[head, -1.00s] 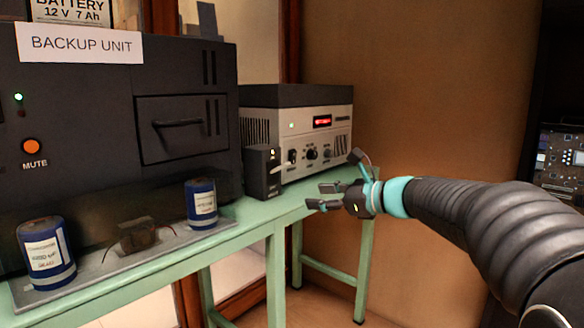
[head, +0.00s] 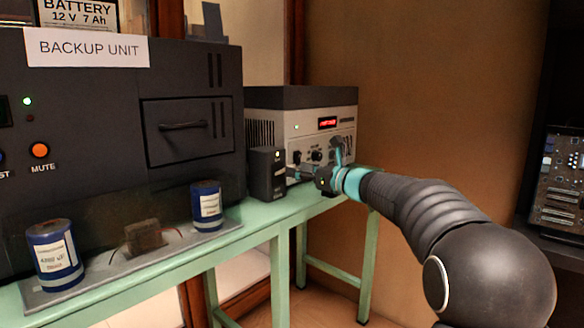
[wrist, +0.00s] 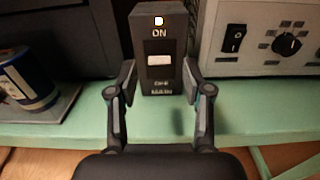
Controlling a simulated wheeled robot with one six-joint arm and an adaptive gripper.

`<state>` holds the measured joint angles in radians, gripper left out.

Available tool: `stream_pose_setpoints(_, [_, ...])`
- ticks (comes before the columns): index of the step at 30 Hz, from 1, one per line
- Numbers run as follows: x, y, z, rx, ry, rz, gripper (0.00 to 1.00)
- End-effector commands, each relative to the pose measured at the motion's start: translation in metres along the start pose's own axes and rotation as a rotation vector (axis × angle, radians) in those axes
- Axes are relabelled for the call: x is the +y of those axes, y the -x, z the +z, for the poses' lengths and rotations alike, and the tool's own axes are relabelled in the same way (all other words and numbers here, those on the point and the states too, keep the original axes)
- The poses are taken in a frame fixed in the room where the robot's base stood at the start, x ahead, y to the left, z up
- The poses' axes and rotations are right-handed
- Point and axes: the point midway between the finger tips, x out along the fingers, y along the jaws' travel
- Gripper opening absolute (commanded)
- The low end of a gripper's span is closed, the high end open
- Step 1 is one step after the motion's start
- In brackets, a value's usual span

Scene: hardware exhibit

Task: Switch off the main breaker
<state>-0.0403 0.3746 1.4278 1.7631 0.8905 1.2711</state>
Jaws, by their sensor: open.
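The main breaker (head: 267,173) is a small dark upright box on the green table, between the backup unit and a grey-white instrument. In the wrist view the breaker (wrist: 174,31) shows a lit white lamp on top, "ON" above a slot, and "OFF" and "MAIN" below. My gripper (wrist: 159,76) is open and empty, one finger on each side of the breaker's front. In the head view my gripper (head: 304,172) is just right of the breaker. Contact cannot be told.
The backup unit (head: 105,100) stands at left. Two blue capacitors (head: 55,255) (head: 206,206) and a brown block (head: 145,236) rest on a grey plate in front of it. The instrument (head: 285,128) with knobs and a switch is close at right. The green table's front edge (wrist: 70,130) runs below my fingers.

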Motion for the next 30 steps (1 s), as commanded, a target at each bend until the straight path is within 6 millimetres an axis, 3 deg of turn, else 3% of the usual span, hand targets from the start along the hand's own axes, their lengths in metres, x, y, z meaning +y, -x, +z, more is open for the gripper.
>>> stream_pose_setpoints(7, [0.001, -0.029, 0.0, 0.0, 0.0, 0.002, 0.5])
stream_pose_setpoints(18, [0.0, -0.033, 0.0, 0.0, 0.0, 0.0, 0.5])
stream_pose_setpoints(19, [0.0, -0.033, 0.0, 0.0, 0.0, 0.0, 0.47])
stream_pose_setpoints(25, [0.0, -0.033, 0.0, 0.0, 0.0, 0.0, 0.0])
stream_pose_setpoints(30, [0.0, -0.033, 0.0, 0.0, 0.0, 0.0, 0.0])
